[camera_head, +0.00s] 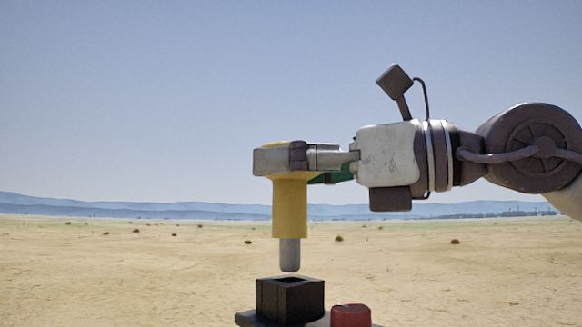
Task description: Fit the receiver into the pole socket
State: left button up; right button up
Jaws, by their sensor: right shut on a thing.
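The receiver (290,208) is a yellow upright body with a grey rounded pin at its lower end. My right gripper (283,158) comes in from the right and is shut on the top of the receiver. The pole socket (290,299) is a dark square block with a square opening in its top, at the bottom of the view. The pin hangs just above the opening, apart from it and roughly in line with it. Something green shows behind the gripper fingers. My left gripper is not in view.
A red rounded thing (350,316) stands just right of the socket, on the same dark base (246,319), cut off by the lower edge. Open sandy ground with sparse small shrubs lies behind. The space left of the receiver is clear.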

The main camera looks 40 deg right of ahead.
aim_at(306, 203)
jog(key=shift+f+b, duration=1.7)
jog(key=shift+f, duration=0.1)
jog(key=o, duration=1.5)
jog(key=shift+c, duration=0.2)
jog(key=v, duration=1.2)
